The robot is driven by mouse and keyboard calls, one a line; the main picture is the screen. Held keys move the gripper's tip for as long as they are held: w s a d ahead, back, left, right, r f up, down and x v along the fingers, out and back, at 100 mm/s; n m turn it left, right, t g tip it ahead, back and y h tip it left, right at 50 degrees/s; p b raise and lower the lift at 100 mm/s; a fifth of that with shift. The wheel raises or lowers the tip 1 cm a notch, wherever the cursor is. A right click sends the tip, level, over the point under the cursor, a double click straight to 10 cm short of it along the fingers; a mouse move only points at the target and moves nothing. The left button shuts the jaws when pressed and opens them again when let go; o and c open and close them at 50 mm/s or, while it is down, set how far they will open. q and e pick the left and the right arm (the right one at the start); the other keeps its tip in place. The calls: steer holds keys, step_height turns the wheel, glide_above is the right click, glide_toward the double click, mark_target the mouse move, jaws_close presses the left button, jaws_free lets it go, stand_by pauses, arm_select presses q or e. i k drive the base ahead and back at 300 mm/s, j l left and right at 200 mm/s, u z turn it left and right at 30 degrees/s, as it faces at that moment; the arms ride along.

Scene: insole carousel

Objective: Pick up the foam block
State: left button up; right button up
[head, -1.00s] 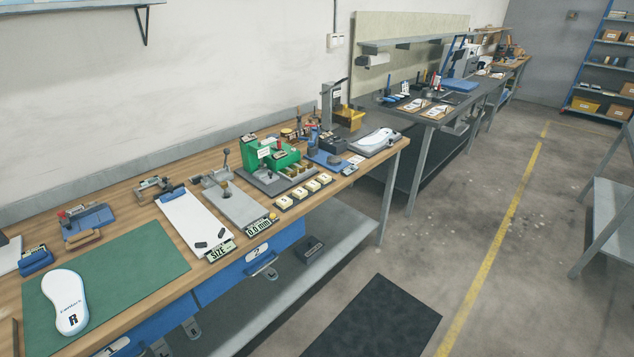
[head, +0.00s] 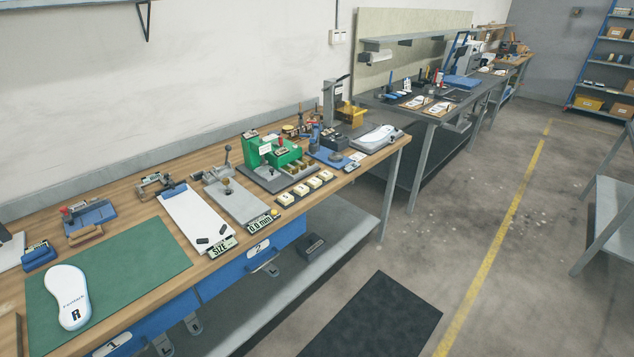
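I cannot tell for certain which thing is the foam block. Several small cream blocks (head: 313,183) sit in a row in dark holders near the front edge of the wooden bench. A blue block-like item (head: 39,257) lies at the left end of the bench, by the green mat. Two small dark pieces (head: 203,240) lie on the white clipboard (head: 188,212). Neither of my grippers shows in the head view.
A white insole marked R (head: 69,296) lies on the green mat (head: 138,262). A green fixture (head: 284,153) stands mid-bench. Blue drawers (head: 232,270) and a grey lower shelf (head: 345,225) are below. A dark floor mat (head: 375,318) lies on open floor at the right.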

mark_target(314, 182)
steer(key=i+l+u, duration=0.1)
steer(key=u, duration=0.25)
steer(key=i+l+u, duration=0.1)
steer(key=u, duration=0.25)
steer(key=i+l+u, duration=0.1)
steer(key=u, duration=0.2)
steer(key=l, duration=0.1)
